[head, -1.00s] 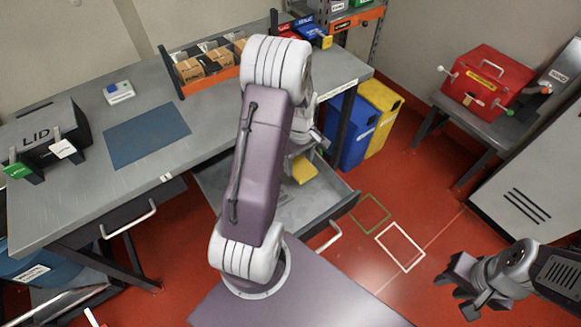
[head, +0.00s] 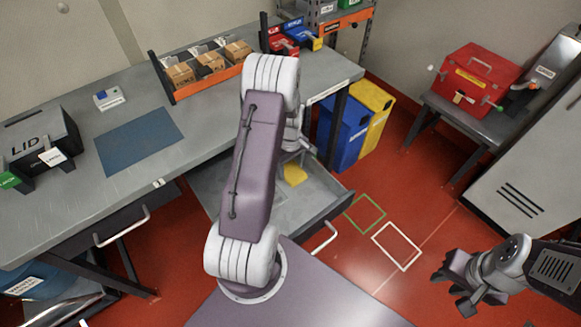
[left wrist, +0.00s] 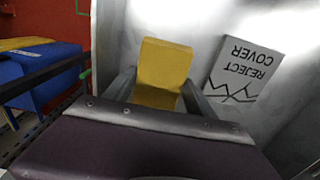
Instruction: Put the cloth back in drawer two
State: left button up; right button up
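The yellow cloth (head: 294,174) shows just beyond my left forearm, over or in the open drawer (head: 341,206) under the bench. In the left wrist view the folded cloth (left wrist: 165,65) sits between the two fingers of my left gripper (left wrist: 160,92), which meet its sides. The fingers appear shut on it. A grey panel marked REJECT COVER (left wrist: 246,68) lies on the drawer floor beside it. I cannot tell whether the cloth touches the floor. My arm hides part of the drawer. My right gripper (head: 452,285) is open and empty over the red floor, far from the drawer.
A shut drawer (head: 122,226) hangs under the bench (head: 215,125) at left. The bench carries a LID box (head: 40,140), a blue mat (head: 140,140) and a parts rack (head: 208,66). Blue (head: 342,130) and yellow (head: 374,110) bins stand right of the bench.

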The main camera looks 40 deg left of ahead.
aim_at(291, 169)
pick_arm(q)
jog(key=o, duration=0.3)
jog(key=shift+r, duration=0.35)
notch_tip(291, 169, up, 12)
jog(key=p, duration=0.1)
jog(key=shift+s+d+r+m+t+p, duration=0.2)
jog(key=shift+s+d+r+m, duration=0.2)
jog(key=shift+s+d+m, duration=1.9)
jog(key=shift+s+d+r+m+t+p, duration=0.1)
jog(key=shift+s+d+r+m+t, duration=0.2)
jog(key=shift+s+d+m, duration=2)
jog(key=shift+s+d+r+m+t+p, duration=0.15)
jog(key=shift+s+d+r+m, duration=0.3)
jog(key=shift+s+d+m, duration=1.85)
